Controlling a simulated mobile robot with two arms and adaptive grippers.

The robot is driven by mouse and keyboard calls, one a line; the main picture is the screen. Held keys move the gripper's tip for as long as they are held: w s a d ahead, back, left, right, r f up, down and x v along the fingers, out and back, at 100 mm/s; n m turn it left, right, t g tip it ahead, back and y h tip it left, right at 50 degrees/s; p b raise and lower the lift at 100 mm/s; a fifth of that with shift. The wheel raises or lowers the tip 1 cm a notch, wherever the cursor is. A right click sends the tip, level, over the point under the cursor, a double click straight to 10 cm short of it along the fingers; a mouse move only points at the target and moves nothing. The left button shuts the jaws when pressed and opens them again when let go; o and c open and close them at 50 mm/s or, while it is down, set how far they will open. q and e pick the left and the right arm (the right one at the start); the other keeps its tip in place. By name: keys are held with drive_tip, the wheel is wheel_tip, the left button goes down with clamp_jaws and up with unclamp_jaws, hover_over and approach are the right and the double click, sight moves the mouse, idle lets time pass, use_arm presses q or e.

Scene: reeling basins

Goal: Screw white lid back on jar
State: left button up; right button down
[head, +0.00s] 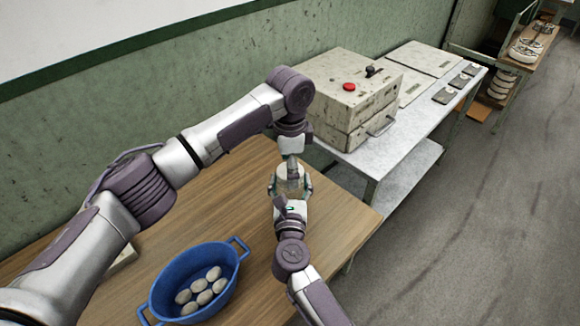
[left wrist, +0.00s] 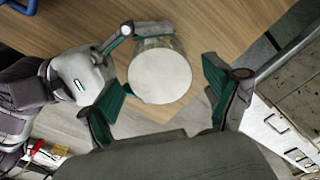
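The jar (head: 291,186) stands upright near the table's right end, between my two grippers. In the left wrist view the round white lid (left wrist: 160,77) is seen from above, covering the jar's top. Whether it is screwed tight cannot be told. My left gripper (left wrist: 166,85) is above the jar, its fingers spread on both sides of the lid with gaps. My right gripper (head: 290,190) reaches from the front with fingers on both sides of the jar's body.
A blue basin (head: 236,262) with several pale cocoons (head: 202,286) stands on the wooden table (head: 222,196), left of the jar. A metal bench (head: 385,155) with a box machine (head: 345,100) and red button is behind at right. Bare tabletop lies left of the jar.

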use_arm(q)
drive_tip(key=shift+r, duration=2.3)
drive_tip(key=shift+c, duration=0.3)
wheel_tip(320, 180, up, 2)
drive_tip(key=n, duration=0.8)
drive_tip(key=r+n, duration=0.1)
drive_tip(key=n, duration=0.3)
drive_tip(key=shift+r, duration=0.25)
drive_tip(key=shift+f, duration=4.05)
